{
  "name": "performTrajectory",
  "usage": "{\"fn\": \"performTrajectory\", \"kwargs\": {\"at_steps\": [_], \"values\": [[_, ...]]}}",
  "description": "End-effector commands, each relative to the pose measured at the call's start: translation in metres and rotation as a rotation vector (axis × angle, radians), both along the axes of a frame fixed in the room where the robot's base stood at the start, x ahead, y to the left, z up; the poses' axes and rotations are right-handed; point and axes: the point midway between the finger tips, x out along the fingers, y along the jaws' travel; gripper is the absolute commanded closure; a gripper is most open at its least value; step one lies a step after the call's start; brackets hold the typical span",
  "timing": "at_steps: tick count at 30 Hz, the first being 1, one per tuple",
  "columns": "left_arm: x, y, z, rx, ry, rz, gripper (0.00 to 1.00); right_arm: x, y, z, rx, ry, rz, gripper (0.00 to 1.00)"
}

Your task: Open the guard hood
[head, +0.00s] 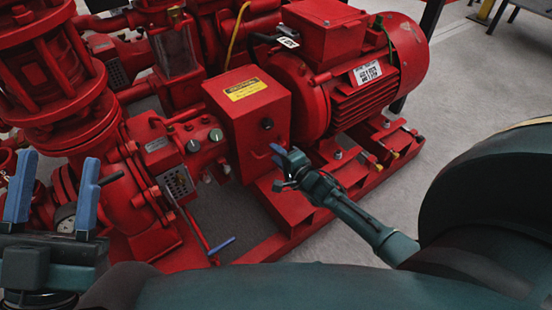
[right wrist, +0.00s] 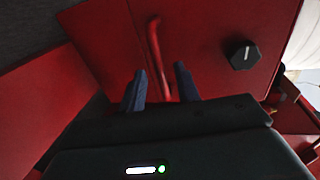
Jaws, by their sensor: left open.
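The guard hood (head: 245,118) is a red box with a yellow caution label and a black knob, between the pump and the motor. It looks closed. In the right wrist view its red face (right wrist: 215,25) shows the black knob (right wrist: 243,55) and a red bar handle (right wrist: 155,45). My right gripper (head: 283,160) is in front of the hood's lower face. In the right wrist view its fingers (right wrist: 161,88) are apart, with the handle's lower end between them and gaps on both sides. My left gripper (head: 54,190) is open and empty at the left, before the pump.
A red motor (head: 365,70) stands right of the hood on a red base frame (head: 300,225). A blue-tipped lever (head: 222,245) sticks out low.

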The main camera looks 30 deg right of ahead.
Motion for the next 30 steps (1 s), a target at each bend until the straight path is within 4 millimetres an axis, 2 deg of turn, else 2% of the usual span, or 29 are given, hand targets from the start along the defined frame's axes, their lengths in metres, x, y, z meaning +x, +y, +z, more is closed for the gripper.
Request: {"fn": "performTrajectory", "kwargs": {"at_steps": [4, 12, 24, 30], "values": [[-0.0009, 0.0005, 0.0052, 0.004, -0.046, 0.000, 0.51, 0.0083, 0.0011, -0.0018, 0.001, -0.001, -0.001, 0.68], [-0.0011, 0.0007, 0.0068, 0.005, -0.051, 0.000, 0.51, 0.0090, 0.0013, -0.0011, 0.001, 0.000, 0.000, 0.68], [-0.0010, 0.0005, 0.0065, 0.004, -0.050, 0.000, 0.51, 0.0088, 0.0012, -0.0012, 0.001, 0.000, 0.000, 1.00], [-0.0010, 0.0004, 0.0064, 0.004, -0.049, -0.001, 0.51, 0.0086, 0.0012, -0.0013, 0.001, 0.000, 0.000, 1.00]]}}
